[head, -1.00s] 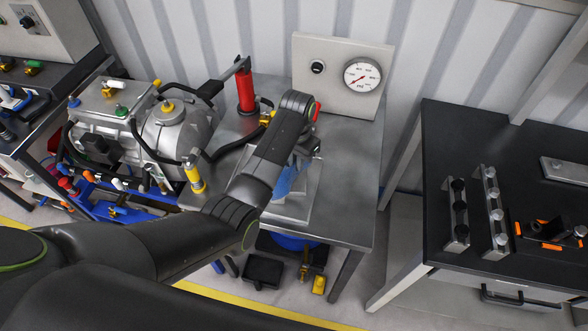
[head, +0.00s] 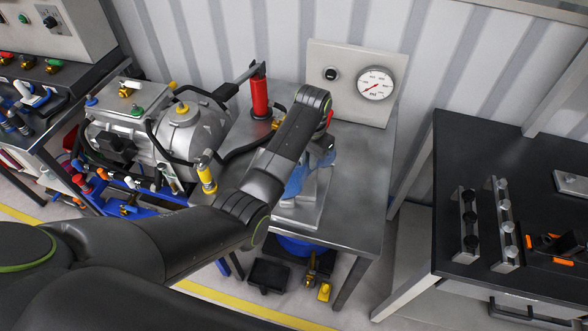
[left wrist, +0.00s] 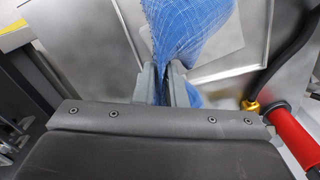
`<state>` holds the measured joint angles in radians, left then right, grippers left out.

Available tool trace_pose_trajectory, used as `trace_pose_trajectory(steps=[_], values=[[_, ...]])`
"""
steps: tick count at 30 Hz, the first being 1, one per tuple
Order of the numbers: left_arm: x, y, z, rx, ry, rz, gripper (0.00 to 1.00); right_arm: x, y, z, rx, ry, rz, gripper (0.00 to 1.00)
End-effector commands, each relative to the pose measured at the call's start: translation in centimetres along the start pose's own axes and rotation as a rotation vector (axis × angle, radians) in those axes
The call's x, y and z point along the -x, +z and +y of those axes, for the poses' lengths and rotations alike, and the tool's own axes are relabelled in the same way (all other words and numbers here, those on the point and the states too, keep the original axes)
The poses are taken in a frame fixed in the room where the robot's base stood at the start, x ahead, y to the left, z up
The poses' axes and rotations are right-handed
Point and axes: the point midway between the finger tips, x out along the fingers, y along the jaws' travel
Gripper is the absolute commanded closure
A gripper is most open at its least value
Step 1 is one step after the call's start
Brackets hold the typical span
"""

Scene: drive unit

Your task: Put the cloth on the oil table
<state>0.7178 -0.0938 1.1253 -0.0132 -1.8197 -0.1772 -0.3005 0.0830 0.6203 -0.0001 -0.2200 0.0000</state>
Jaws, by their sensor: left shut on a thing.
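The blue cloth (head: 296,181) hangs at my left gripper above the grey metal oil table (head: 358,190), mostly behind my left wrist in the head view. In the left wrist view the cloth (left wrist: 190,28) is pinched between the two fingers of my left gripper (left wrist: 166,82), with folds spreading out beyond the tips. The cloth is over a flat metal tray (head: 300,217) on the table. I cannot tell whether its lower edge touches the tray. My right gripper is not in view.
A panel with a pressure gauge (head: 375,84) stands at the table's back. A red-handled pump (head: 259,97) and a silver drive unit (head: 150,135) are to the left. A black workbench (head: 500,170) stands to the right. The table's right side is clear.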

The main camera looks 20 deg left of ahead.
Motion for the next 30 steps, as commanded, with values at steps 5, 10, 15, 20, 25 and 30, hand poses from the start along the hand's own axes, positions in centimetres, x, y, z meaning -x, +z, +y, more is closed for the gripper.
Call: trace_pose_trajectory(steps=[5, 10, 15, 20, 25, 30], values=[[0.0, 0.0, 0.0, 0.0, 0.0, 0.0, 1.0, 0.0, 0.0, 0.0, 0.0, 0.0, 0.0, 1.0], [0.1, -0.1, 0.1, -0.001, 0.0, 0.001, 1.0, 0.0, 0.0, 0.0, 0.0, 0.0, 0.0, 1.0], [0.9, -1.1, 1.6, -0.004, 0.001, 0.001, 1.0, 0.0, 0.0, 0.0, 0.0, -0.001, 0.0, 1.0], [2.2, -3.2, 5.0, -0.006, 0.002, 0.001, 1.0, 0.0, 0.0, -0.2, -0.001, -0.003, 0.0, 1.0], [1.1, -5.4, 8.4, -0.005, -0.001, -0.001, 1.0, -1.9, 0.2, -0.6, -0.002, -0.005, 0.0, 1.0], [-0.6, -6.9, 10.6, -0.002, -0.001, 0.0, 1.0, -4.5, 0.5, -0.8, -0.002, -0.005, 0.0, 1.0]])
